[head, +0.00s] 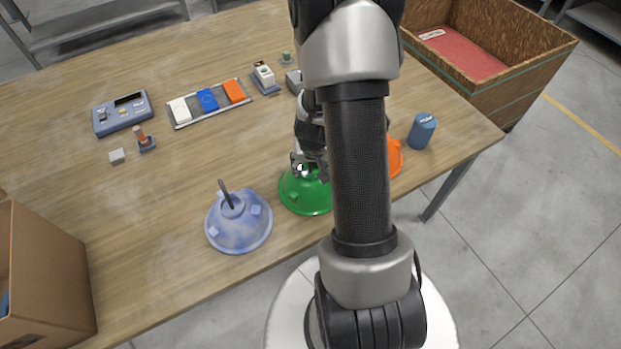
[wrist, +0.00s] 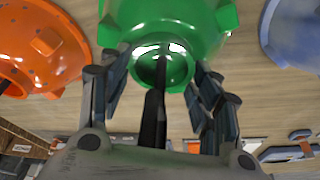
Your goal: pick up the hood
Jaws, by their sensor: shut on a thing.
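The green hood (head: 306,196) sits near the front edge of the wooden table, in the middle of the row of hoods. My gripper (head: 308,166) is at its top, partly hidden behind my arm in the head view. In the wrist view my gripper (wrist: 162,85) has its fingers on both sides of the neck of the green hood (wrist: 195,28), with a dark rod between them. It is shut on the green hood. A blue-grey hood (head: 238,236) with a dark upright rod stands left of it. An orange hood (head: 396,158) at the right is mostly hidden by my arm.
A blue canister (head: 422,131) stands at the table's right end. A tray (head: 208,115) with coloured blocks, a control box (head: 122,113) and small parts lie further back. A cardboard box (head: 50,280) is at the lower left, a wooden crate (head: 510,85) beyond the right edge.

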